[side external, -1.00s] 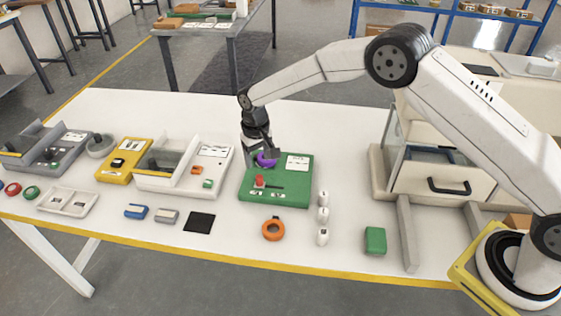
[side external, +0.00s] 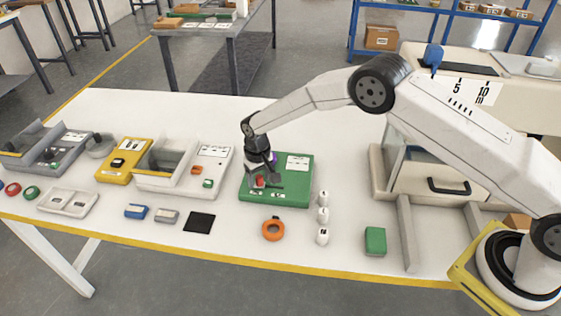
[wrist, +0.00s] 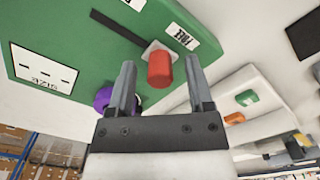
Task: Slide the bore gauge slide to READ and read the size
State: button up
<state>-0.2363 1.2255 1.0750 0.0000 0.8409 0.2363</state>
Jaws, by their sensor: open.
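The bore gauge is a green block (side external: 300,191) on the white table. Its red slide knob (wrist: 160,69) stands on a pale plate at one end of a dark slot in the wrist view, beside a label that reads FREE. My gripper (wrist: 160,62) is open, with one finger on each side of the knob. A gap shows at each finger. In the side view my gripper (side external: 265,184) is low over the block's front left, partly covering the knob. A purple ring (wrist: 103,98) is partly hidden behind a finger. A white SIZE card (wrist: 42,68) lies on the block.
Several small white pieces (side external: 323,214) stand right of the block, and an orange ring (side external: 273,229) lies in front. A white fixture (side external: 218,165) is close on the left. A green box (side external: 375,240) lies farther right, near the drawer unit (side external: 440,183).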

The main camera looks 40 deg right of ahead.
grip_shut()
dwell(1.4)
